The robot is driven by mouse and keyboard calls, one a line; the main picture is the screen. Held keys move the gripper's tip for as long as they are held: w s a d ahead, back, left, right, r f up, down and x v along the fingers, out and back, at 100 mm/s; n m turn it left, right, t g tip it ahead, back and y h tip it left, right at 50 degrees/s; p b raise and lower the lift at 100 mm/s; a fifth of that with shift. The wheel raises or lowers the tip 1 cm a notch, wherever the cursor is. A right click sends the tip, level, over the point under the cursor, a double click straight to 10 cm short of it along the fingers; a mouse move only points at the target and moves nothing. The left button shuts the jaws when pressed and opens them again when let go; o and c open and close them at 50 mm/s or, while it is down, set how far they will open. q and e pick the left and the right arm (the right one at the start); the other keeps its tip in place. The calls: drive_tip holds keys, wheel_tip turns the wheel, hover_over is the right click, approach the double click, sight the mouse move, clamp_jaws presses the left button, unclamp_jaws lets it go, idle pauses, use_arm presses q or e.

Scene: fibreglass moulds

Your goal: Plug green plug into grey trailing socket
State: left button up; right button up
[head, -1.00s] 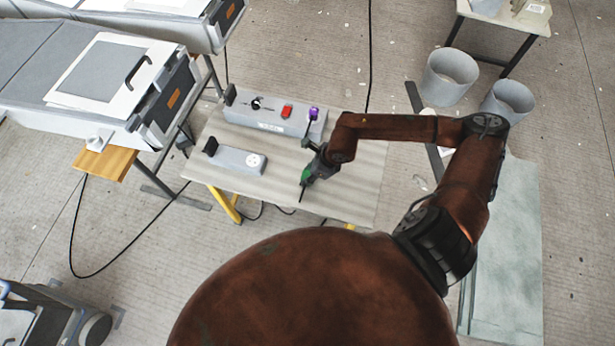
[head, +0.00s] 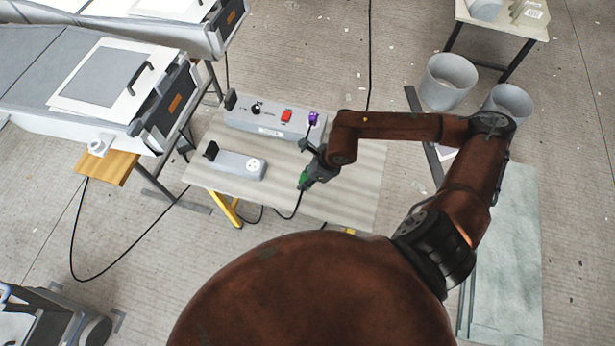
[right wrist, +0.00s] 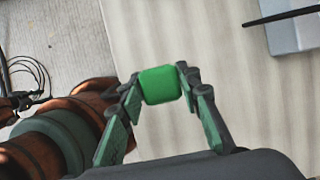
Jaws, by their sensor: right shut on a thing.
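The green plug (head: 304,179) is held in my right gripper (head: 308,176) above the front part of the table, to the right of the grey trailing socket (head: 228,163). A dark cable runs down from the plug over the table's front edge. The socket lies on the table with a white round outlet (head: 255,165) at its right end and a black upright piece at its left. The plug and socket are apart. In the right wrist view, the green plug (right wrist: 159,85) sits between both fingertips of my right gripper (right wrist: 160,86). My left gripper is not in view.
A long grey box (head: 265,118) with a red switch and a purple plug (head: 313,118) stands behind the socket. The table's (head: 350,200) right part is clear. Mould benches stand left; grey buckets (head: 449,82) stand on the floor at right.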

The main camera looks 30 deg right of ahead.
drive_tip(key=s+a+r, duration=0.7)
drive_tip(key=s+a, duration=0.1)
drive_tip(key=shift+a, duration=0.15)
drive_tip(key=w+d+r+n+g+h, duration=0.1)
drive_tip(key=w+d+r+n+g, duration=0.1)
drive_tip(key=n, duration=1.2)
drive_tip(key=w+d+r+n+g+h, duration=0.1)
drive_tip(key=w+r+n+g, duration=0.3)
drive_tip(key=n, duration=1)
drive_tip(key=shift+w+d+r+g+h, duration=0.2)
drive_tip(key=shift+w+d+g+h, duration=0.2)
drive_tip(key=shift+w+g, duration=0.55)
